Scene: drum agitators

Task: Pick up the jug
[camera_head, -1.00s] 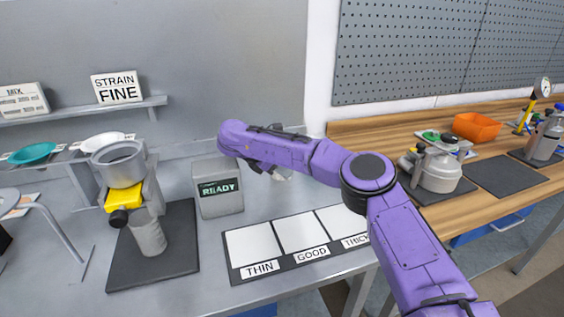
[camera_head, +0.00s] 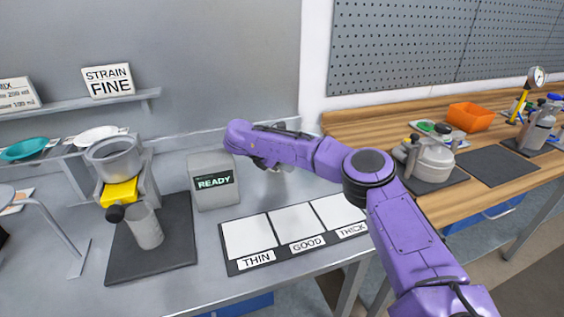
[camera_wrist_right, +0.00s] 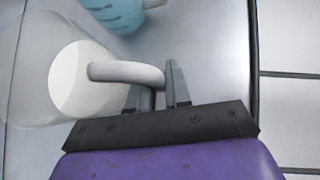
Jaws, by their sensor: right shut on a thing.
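The jug (camera_wrist_right: 45,75) shows in the right wrist view as a clear vessel with a white round end and a pale curved handle. My right gripper (camera_wrist_right: 165,80) is shut on that handle, with the jug's body to the left of the fingers. In the head view my right gripper (camera_head: 262,164) is over the back of the grey bench, right of the READY box, and the jug is mostly hidden behind my arm. My left gripper is not in view.
A blue vessel (camera_wrist_right: 115,12) lies close beyond the jug in the wrist view. The READY box (camera_head: 213,182) stands left of my gripper. The THIN, GOOD, THICK board (camera_head: 231,265) is empty in front. A strainer stand (camera_head: 118,155) with a clear cup stands left.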

